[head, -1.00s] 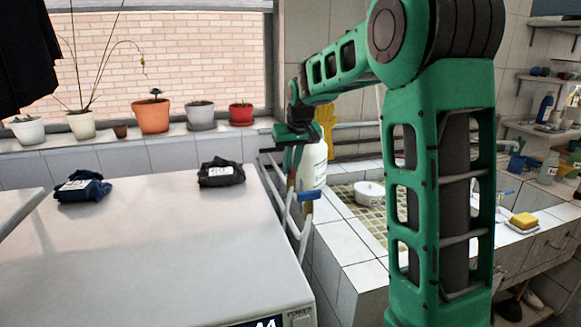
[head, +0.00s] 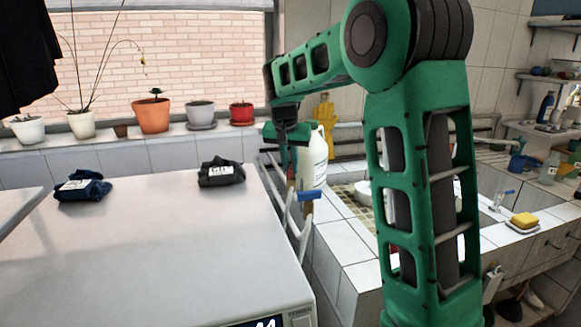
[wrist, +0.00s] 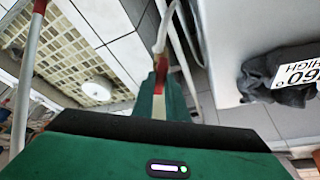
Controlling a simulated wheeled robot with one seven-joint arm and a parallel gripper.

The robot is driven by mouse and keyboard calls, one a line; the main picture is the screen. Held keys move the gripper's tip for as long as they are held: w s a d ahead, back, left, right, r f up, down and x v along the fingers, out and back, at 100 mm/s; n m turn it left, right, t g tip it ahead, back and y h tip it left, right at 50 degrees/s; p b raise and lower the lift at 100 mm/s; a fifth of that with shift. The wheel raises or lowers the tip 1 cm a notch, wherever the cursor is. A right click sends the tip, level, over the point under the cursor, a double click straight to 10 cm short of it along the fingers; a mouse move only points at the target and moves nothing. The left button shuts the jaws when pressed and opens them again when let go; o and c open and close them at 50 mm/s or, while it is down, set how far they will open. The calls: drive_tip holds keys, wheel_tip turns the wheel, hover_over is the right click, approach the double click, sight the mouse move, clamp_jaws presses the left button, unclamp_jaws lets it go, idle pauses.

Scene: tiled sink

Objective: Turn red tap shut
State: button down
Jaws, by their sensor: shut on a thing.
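My gripper (head: 290,160) hangs from my green arm over the gap between the white appliance and the tiled sink. In the wrist view, its green fingers (wrist: 160,92) are closed around a slim handle (wrist: 161,69) with a red part and a pale shaft. In the head view, this handle is small and partly hidden by the gripper. I see no clearly recognisable red tap.
The white appliance top (head: 150,240) holds two dark folded cloths (head: 220,172). A white jug (head: 313,158) stands close right of my gripper. Sticks with a blue top (head: 307,195) and a white rack fill the narrow gap. Flowerpots (head: 151,114) line the sill.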

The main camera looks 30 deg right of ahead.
drive_tip(key=m, duration=0.2)
drive_tip(key=m+g+h, duration=0.1)
drive_tip(key=m, duration=0.2)
drive_tip(key=shift+w+a+m+g, duration=0.15)
drive_tip(key=shift+w+m+g, duration=0.1)
drive_tip(key=shift+m+g, duration=0.05)
drive_tip(key=m+g, duration=0.1)
drive_tip(key=m, duration=0.2)
drive_tip(key=m+g, duration=0.1)
drive_tip(key=m, duration=0.2)
drive_tip(key=shift+w+r+h, duration=0.1)
drive_tip(key=shift+w+h, duration=0.1)
drive_tip(key=shift+h, duration=0.1)
drive_tip(key=c, duration=1.8)
unclamp_jaws()
drive_tip(key=shift+g, duration=0.3)
drive_tip(key=shift+o, duration=0.2)
drive_tip(key=v, duration=1)
drive_tip(key=shift+r, duration=0.35)
drive_tip(key=shift+w, duration=0.1)
